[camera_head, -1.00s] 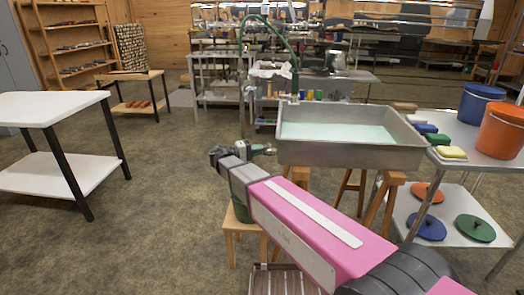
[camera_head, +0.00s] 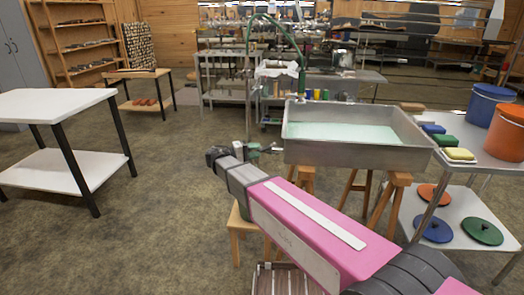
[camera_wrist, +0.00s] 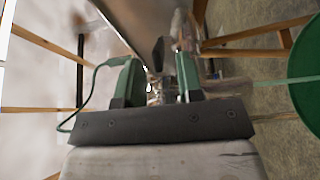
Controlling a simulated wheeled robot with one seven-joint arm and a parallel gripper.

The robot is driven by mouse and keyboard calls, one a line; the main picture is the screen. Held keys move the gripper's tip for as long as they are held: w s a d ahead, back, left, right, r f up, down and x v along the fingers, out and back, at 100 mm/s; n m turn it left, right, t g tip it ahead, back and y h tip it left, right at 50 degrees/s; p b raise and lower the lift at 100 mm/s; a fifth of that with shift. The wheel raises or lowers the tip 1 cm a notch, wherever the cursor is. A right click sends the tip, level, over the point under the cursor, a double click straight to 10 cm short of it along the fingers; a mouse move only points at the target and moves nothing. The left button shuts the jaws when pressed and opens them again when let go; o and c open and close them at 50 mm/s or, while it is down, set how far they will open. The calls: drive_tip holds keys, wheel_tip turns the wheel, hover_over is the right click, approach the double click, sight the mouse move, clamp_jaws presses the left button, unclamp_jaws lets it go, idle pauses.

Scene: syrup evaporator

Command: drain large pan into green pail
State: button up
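The large pan (camera_head: 300,156) is a grey metal tray of pale green liquid on wooden trestles, right of centre in the head view. Its metal wall (camera_wrist: 128,22) slants across the top of the wrist view. My gripper (camera_head: 262,150) is by the pan's near left corner, below the rim. In the wrist view my gripper (camera_wrist: 156,78) has its two green fingers apart. A dark handle-like piece (camera_wrist: 158,52) shows in the gap, beyond or between the fingertips; I cannot tell which. A green round object, likely the green pail (camera_wrist: 306,75), is at the right edge of the wrist view.
A steel cart (camera_head: 478,163) at right holds a blue pail (camera_head: 487,103), an orange pail (camera_head: 508,133) and sponges, with lids below. A wooden stool (camera_head: 238,222) stands under my arm. A white table (camera_head: 50,103) is at left. The floor between is clear.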

drive_tip(key=v, duration=0.7)
drive_tip(key=c, duration=0.3)
drive_tip(key=shift+w, duration=0.1)
clamp_jaws()
drive_tip(key=w+d+r+m+g+y, duration=0.3)
drive_tip(key=r+g+y, duration=0.15)
drive_tip(key=y, duration=0.35)
drive_tip(key=w+d+r+m+g+y, duration=0.2)
drive_tip(key=w+r+m+g+y, duration=0.15)
drive_tip(key=r+y, duration=0.35)
wheel_tip(320, 180, down, 10)
drive_tip(key=y, duration=0.1)
drive_tip(key=shift+d+n+t, duration=0.2)
drive_tip(key=shift+n+t, duration=0.1)
drive_tip(key=shift+n, duration=0.15)
drive_tip(key=shift+w, duration=0.15)
idle(1.2)
